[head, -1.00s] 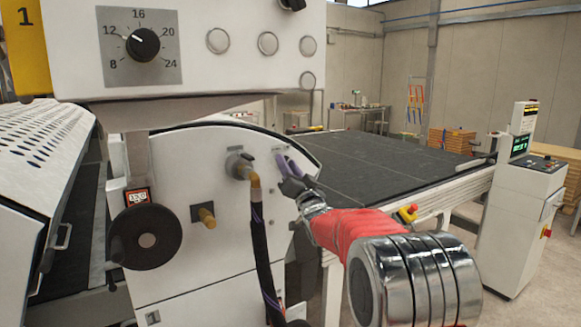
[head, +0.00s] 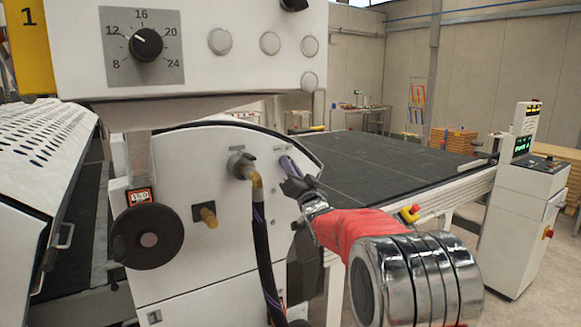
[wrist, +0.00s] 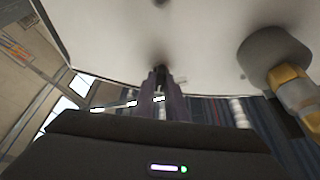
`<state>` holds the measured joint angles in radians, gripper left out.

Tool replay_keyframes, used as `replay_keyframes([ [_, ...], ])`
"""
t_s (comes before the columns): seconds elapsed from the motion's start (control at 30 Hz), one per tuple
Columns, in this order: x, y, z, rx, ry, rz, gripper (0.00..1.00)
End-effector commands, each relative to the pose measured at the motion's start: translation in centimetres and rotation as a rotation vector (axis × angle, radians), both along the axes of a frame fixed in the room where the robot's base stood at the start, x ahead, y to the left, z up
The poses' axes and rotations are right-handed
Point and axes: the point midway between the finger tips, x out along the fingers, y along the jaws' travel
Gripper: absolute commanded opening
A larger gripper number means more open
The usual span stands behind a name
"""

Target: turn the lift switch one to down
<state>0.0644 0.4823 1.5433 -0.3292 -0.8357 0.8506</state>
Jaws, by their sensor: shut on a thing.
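The lift switch shows only as a small dark knob (wrist: 160,66) on the white side panel in the wrist view. It sits at the tips of my gripper (wrist: 161,82), whose two purple-grey fingers are shut on it. In the head view my gripper (head: 289,168) reaches the upper right of the white panel (head: 190,165), and its fingers cover the switch. The switch's pointer direction and label are too hidden or small to read.
A hose fitting (head: 241,166) with a dark hose stands left of my gripper. A brass knob (head: 208,215) and black handwheel (head: 147,236) are further left. The dark conveyor bed (head: 390,155) lies behind, and a control cabinet (head: 525,210) stands at right.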

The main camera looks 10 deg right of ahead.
Motion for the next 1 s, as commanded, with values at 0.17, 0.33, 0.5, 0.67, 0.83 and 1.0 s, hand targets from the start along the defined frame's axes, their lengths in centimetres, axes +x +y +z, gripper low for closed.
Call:
replay_keyframes([
  [0.17,0.08,-0.42,-0.21,-0.051,-0.019,-0.006,0.0],
  [0.33,0.14,-0.45,-0.31,-0.142,-0.055,-0.006,0.0],
  [0.5,0.16,-0.56,-0.3,-0.268,-0.106,-0.007,0.0],
  [0.67,0.2,-0.6,-0.33,-0.405,-0.161,-0.007,0.0],
  [0.83,0.23,-0.6,-0.32,-0.556,-0.223,-0.006,0.0],
  [1.0,0.24,-0.65,-0.29,-0.7,-0.281,-0.006,0.0],
])
